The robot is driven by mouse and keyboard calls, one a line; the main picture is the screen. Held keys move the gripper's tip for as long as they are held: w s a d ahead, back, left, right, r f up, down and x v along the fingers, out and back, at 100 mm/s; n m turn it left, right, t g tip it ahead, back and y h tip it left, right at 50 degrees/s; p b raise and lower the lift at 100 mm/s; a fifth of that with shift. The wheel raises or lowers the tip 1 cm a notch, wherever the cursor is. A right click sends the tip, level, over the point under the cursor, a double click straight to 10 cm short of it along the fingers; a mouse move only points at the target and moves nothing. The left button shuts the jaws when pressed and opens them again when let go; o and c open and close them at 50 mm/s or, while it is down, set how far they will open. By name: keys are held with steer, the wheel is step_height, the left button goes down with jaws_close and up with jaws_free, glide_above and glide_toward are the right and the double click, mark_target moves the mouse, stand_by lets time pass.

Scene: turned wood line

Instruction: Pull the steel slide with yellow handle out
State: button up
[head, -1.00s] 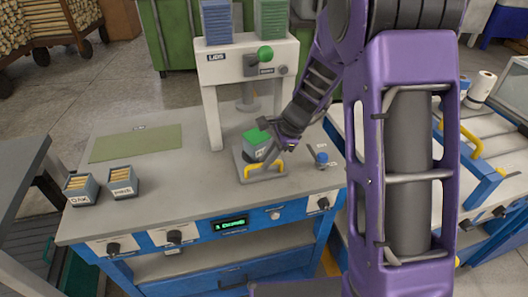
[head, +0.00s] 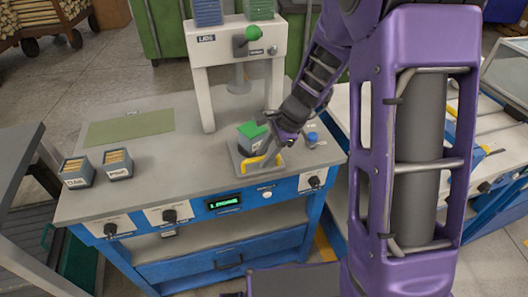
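The steel slide (head: 239,164) is a flat grey plate on the grey bench top, near the front edge. Its yellow handle (head: 262,161) runs along its front. A grey box with a green lid (head: 251,131) sits on the slide, behind the handle. My gripper (head: 277,155) reaches down from the upper right to the right end of the handle, beside the box. The fingers are small and dark against the slide, and part of the handle is hidden behind them. I cannot make out the gap between the fingers.
A white frame marked LIDS (head: 239,43) stands behind the slide. A blue knob (head: 312,137) is to its right. Two small bins (head: 76,178) (head: 117,171) and a green mat (head: 130,128) lie left. The front panel carries a lit display (head: 223,202) and knobs. The bench middle is clear.

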steer(key=shift+o, duration=0.7)
steer(key=shift+w, duration=0.1)
steer(key=shift+d+r, duration=0.1)
steer(key=shift+r, duration=0.1)
steer(key=p+v, duration=0.2)
steer(key=v, duration=1.5)
